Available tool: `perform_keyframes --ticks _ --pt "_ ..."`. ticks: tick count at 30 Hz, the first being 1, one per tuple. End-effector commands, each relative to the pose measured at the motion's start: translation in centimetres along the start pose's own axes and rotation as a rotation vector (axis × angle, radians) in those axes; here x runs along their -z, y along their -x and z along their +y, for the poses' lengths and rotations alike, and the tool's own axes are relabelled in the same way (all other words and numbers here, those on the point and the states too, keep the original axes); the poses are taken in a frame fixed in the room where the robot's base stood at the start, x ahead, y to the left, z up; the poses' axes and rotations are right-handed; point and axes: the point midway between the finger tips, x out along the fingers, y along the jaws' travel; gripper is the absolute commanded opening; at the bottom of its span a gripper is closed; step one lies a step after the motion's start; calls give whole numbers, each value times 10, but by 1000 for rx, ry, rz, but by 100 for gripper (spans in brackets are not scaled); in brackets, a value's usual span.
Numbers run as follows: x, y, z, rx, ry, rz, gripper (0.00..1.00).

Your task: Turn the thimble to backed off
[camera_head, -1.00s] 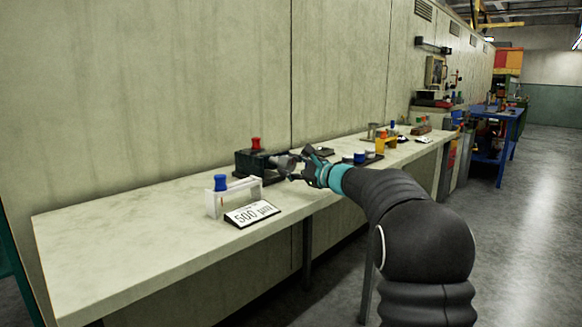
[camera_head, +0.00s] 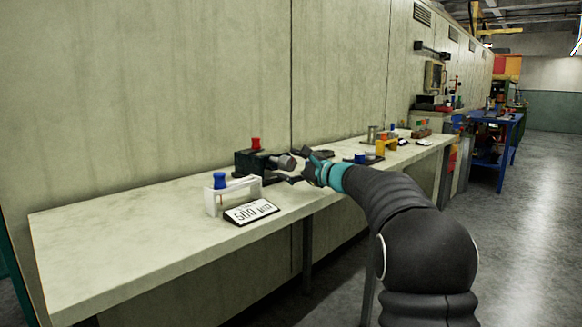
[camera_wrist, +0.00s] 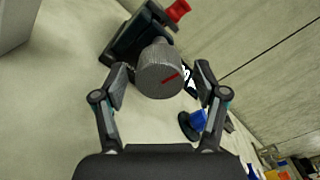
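The thimble (camera_wrist: 158,76) is a grey knurled cylinder with a red line on its end face. It projects from a dark block (camera_wrist: 128,38) with a red knob (camera_wrist: 178,9) on top. In the head view the thimble (camera_head: 283,162) points along the bench toward my gripper (camera_head: 298,167). In the wrist view my gripper (camera_wrist: 163,82) is open, with one finger on each side of the thimble. The left finger is close to its side; a gap shows at the right finger. I cannot tell whether the left finger touches.
A white stand with a blue knob (camera_head: 219,181) and a card reading 500 µm (camera_head: 251,212) stand on the bench (camera_head: 120,232) nearby. Blue and orange items (camera_head: 378,147) stand farther along. The wall rises close behind. The bench's left part is clear.

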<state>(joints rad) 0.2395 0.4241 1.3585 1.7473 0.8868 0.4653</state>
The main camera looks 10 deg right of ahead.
Motion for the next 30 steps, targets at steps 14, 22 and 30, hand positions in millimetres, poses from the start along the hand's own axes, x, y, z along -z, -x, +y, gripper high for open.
perform_keyframes --ticks 14,22,30 --pt "0 25 -1 2 -1 2 72" --pt "1 79 -1 2 -1 3 72" --pt "0 114 0 1 0 1 72"
